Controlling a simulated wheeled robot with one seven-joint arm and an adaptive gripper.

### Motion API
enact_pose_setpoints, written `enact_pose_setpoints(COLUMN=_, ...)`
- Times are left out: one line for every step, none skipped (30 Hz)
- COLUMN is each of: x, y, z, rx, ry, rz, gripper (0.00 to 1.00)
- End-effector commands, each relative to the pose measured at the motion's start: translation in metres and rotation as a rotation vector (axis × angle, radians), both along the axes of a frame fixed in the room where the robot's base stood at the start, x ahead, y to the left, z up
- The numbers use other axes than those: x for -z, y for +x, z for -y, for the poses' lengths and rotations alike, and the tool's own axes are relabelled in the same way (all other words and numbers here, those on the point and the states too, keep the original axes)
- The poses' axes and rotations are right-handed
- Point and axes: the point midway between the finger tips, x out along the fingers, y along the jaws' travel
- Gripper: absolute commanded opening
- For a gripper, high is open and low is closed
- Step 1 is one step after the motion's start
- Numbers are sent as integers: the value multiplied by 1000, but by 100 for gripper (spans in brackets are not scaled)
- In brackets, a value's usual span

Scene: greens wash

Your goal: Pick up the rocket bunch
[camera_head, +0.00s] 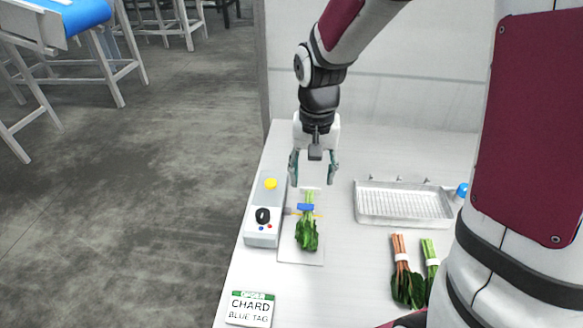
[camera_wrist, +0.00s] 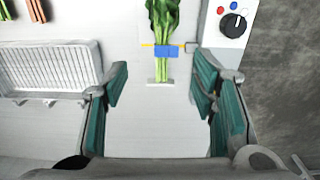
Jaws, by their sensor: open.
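A leafy green bunch (camera_head: 306,233) with pale green stems and a blue tag (camera_head: 305,207) lies on a pale flat plate (camera_head: 287,250). It also shows in the wrist view (camera_wrist: 163,18), stems toward me. My gripper (camera_head: 313,180) is open and empty, above the stem end of the blue-tagged bunch. In the wrist view the fingers (camera_wrist: 162,82) are wide apart, short of the stems.
A control box (camera_head: 262,235) with a yellow button and black knob stands left of the plate. A wire-like tray (camera_head: 400,222) is at the right. An order card (camera_head: 250,309) reads "CHARD BLUE TAG". The counter between plate and tray is clear.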

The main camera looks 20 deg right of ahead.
Motion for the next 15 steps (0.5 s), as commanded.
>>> enact_pose_setpoints(x=5, y=2, z=0, rx=5, ry=3, rz=-6, gripper=53)
enact_pose_setpoints(x=7, y=3, z=0, rx=7, ry=4, rz=-9, gripper=53)
enact_pose_setpoints(x=10, y=3, z=-1, rx=9, ry=4, rz=-11, gripper=53)
enact_pose_setpoints(x=12, y=4, z=-1, rx=11, ry=4, rz=-12, gripper=53)
enact_pose_setpoints(x=15, y=3, z=-1, rx=11, ry=5, rz=-14, gripper=53)
enact_pose_setpoints(x=21, y=3, z=-1, rx=12, ry=4, rz=-16, gripper=53)
enact_pose_setpoints(x=25, y=3, z=-1, rx=12, ry=5, rz=-16, gripper=53)
enact_pose_setpoints(x=30, y=2, z=-1, rx=12, ry=5, rz=-17, gripper=53)
enact_pose_setpoints(x=38, y=2, z=-1, rx=11, ry=5, rz=-17, gripper=53)
enact_pose_setpoints(x=44, y=2, z=-1, rx=10, ry=5, rz=-18, gripper=53)
enact_pose_setpoints(x=50, y=3, z=-1, rx=9, ry=5, rz=-16, gripper=53)
enact_pose_setpoints(x=58, y=3, z=-1, rx=10, ry=5, rz=-17, gripper=53)
enact_pose_setpoints(x=63, y=3, z=-1, rx=10, ry=5, rz=-17, gripper=53)
enact_pose_setpoints(x=69, y=2, z=-1, rx=10, ry=5, rz=-17, gripper=53)
enact_pose_setpoints(x=75, y=3, z=-1, rx=10, ry=5, rz=-17, gripper=53)
